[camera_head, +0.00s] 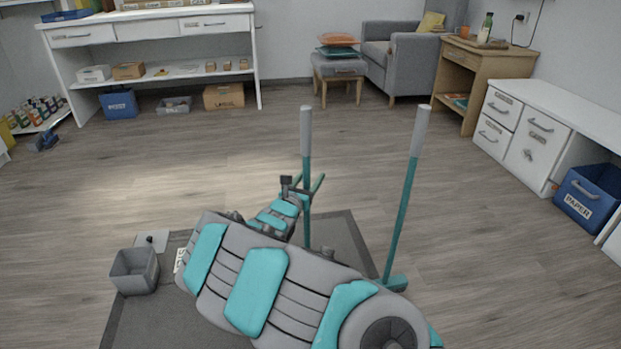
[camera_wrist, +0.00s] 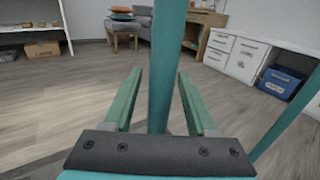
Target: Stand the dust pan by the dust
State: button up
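A long upright handle (camera_head: 306,170), teal with a grey top, stands in the middle of the head view. My arm hides its lower end, so I cannot tell whether it belongs to the dust pan. My gripper (camera_head: 302,187) is open around this handle. In the wrist view the handle (camera_wrist: 165,60) rises between the two fingers, with a gap on each side. A second teal handle (camera_head: 403,215) with a grey top leans slightly at the right, its teal foot (camera_head: 394,283) on the floor. I cannot make out any dust.
A dark mat (camera_head: 140,315) lies under my arm, with a grey bin (camera_head: 135,272) at its left edge. A blue paper bin (camera_head: 588,197) stands at the right by white drawers (camera_head: 520,130).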

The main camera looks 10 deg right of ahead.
jog(key=v, duration=1.2)
jog(key=shift+p, duration=0.35)
